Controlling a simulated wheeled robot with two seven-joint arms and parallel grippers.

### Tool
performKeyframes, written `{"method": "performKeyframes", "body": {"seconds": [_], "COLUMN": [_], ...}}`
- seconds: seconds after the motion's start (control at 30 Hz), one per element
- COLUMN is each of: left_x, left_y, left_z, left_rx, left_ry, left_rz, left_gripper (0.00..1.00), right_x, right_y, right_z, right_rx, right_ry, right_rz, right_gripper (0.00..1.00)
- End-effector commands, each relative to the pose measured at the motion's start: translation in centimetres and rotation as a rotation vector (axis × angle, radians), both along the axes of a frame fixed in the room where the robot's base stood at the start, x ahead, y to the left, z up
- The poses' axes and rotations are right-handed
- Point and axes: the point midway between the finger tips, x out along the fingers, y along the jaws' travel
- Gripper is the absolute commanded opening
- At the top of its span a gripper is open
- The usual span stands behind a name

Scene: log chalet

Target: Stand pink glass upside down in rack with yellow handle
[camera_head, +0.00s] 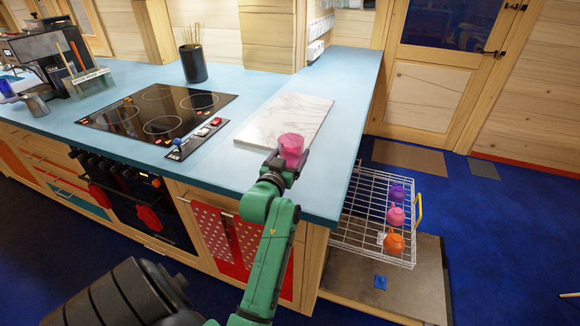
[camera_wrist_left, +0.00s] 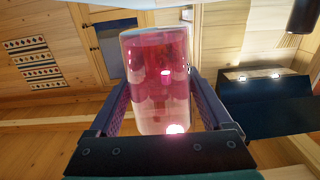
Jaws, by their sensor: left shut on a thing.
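The pink glass (camera_head: 291,149) is clear pink and held above the front edge of the blue counter, near the marble board. My left gripper (camera_head: 284,161) is shut on it; in the left wrist view the glass (camera_wrist_left: 160,80) sits between the two fingers (camera_wrist_left: 160,110). I cannot tell which end of it is the open one. The white wire rack (camera_head: 352,222) with a yellow handle (camera_head: 419,211) is lower, right of the counter's end. It holds a purple (camera_head: 397,192), a pink (camera_head: 396,217) and an orange (camera_head: 393,243) cup-like item along its right side. My right gripper is not in view.
A marble board (camera_head: 285,118) lies on the counter (camera_head: 235,168). Left of it are a black cooktop (camera_head: 155,112) and a dark utensil pot (camera_head: 194,64). The rack's left part looks empty. Blue floor (camera_head: 480,225) is open at right.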

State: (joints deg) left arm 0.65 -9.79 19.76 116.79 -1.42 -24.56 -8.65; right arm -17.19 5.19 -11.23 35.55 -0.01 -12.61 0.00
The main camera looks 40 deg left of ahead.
Motion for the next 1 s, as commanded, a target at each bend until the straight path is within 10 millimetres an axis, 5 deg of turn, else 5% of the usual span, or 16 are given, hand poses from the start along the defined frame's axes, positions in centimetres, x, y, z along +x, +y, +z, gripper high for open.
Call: {"method": "performKeyframes", "body": {"seconds": [0.3,0.6,0.63,0.67,1.0], "left_x": [0.0,0.0,0.0,0.0,0.1], "left_y": [-0.1,0.0,-0.1,-0.1,-0.1], "left_z": [-5.1,-5.4,-5.5,-5.5,-5.0], "left_rx": [0.002,0.001,0.001,0.001,0.001], "left_ry": [-0.002,-0.004,-0.003,-0.003,-0.003], "left_rz": [-0.001,-0.001,-0.002,-0.002,-0.002], "left_gripper": [0.07,0.07,0.87,0.99,1.00], "right_x": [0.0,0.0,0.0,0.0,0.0], "right_y": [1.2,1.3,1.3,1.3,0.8], "right_z": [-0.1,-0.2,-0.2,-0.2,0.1], "right_rx": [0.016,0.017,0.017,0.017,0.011], "right_ry": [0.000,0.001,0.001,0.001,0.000], "right_rz": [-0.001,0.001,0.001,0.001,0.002], "right_gripper": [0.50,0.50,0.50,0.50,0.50]}}
